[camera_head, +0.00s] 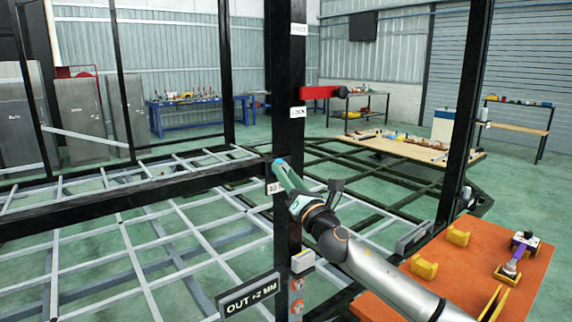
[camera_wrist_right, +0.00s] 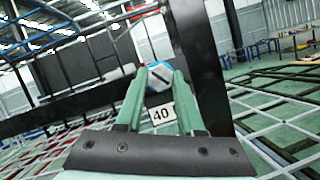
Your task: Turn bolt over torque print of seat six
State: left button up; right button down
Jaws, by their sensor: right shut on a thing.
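A bolt (camera_wrist_right: 159,77) with a hexagonal head, blue at its edge and with a dark line across its pale face, sits on the black frame by the post (camera_head: 286,65). In the head view only a bit of its blue (camera_head: 278,161) shows. My right gripper (camera_head: 283,170) has its green fingers shut on the bolt head, one on each side in the right wrist view (camera_wrist_right: 160,70). A white tag (camera_wrist_right: 161,114) printed "40" is just below the bolt; it also shows in the head view (camera_head: 274,187). My left gripper is not in view.
A red lever (camera_head: 322,92) sticks out from the post above. A sign (camera_head: 250,296) reading "OUT +2 MM" is low by the post. An orange table (camera_head: 455,275) with yellow holders (camera_head: 457,237) and a purple-handled tool (camera_head: 513,262) is at the right. Grey grid bars spread at the left.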

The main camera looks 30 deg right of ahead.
jog(key=m+g, duration=0.3)
jog(key=m, duration=0.5)
jog(key=m+g+p, duration=0.1)
jog(key=m+g, duration=0.1)
jog(key=m, duration=0.7)
jog(key=m+g+y+p, duration=0.1)
jog(key=m+g, duration=0.2)
jog(key=m, duration=0.6)
jog(key=shift+r+g, duration=0.3)
jog(key=shift+r, duration=0.05)
jog(key=m+y, duration=0.2)
jog(key=m, duration=0.2)
jog(key=shift+d+y, duration=0.15)
jog(key=shift+y, duration=0.25)
jog(key=shift+d+m+y, duration=0.1)
jog(key=shift+m+y, duration=0.9)
jog(key=shift+m, duration=0.5)
